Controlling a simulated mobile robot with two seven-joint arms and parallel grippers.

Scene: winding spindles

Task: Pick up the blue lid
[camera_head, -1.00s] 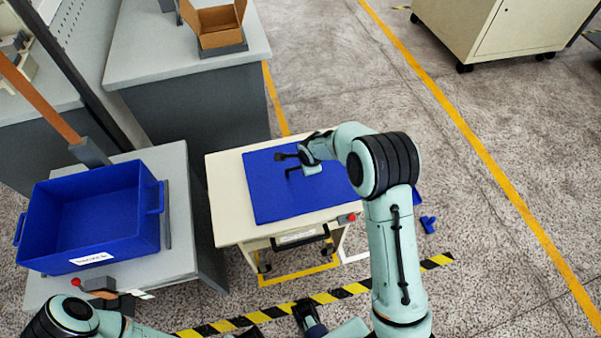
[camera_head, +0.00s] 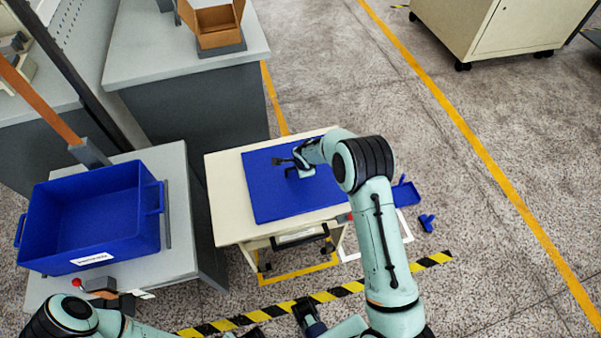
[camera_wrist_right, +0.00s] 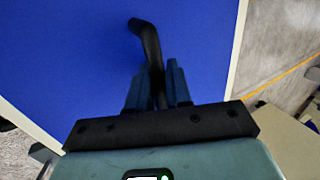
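The blue lid (camera_head: 290,195) is a flat blue rectangle lying on the cream cart top (camera_head: 226,200), and it fills much of the right wrist view (camera_wrist_right: 70,60). A black bar handle (camera_wrist_right: 150,40) stands on the lid. My right gripper (camera_head: 297,170) is at the lid's upper middle. In the right wrist view its two fingers (camera_wrist_right: 157,92) are close together on either side of the handle, seemingly touching it. The lower part of the handle is hidden by the gripper. My left arm shows at the lower left; its gripper is not clearly seen.
An open blue crate (camera_head: 95,218) stands on a grey table (camera_head: 180,235) left of the cart. A cardboard box (camera_head: 215,28) is on the bench behind. A small blue tray (camera_head: 405,194) and a blue piece (camera_head: 427,222) lie on the floor right of the cart.

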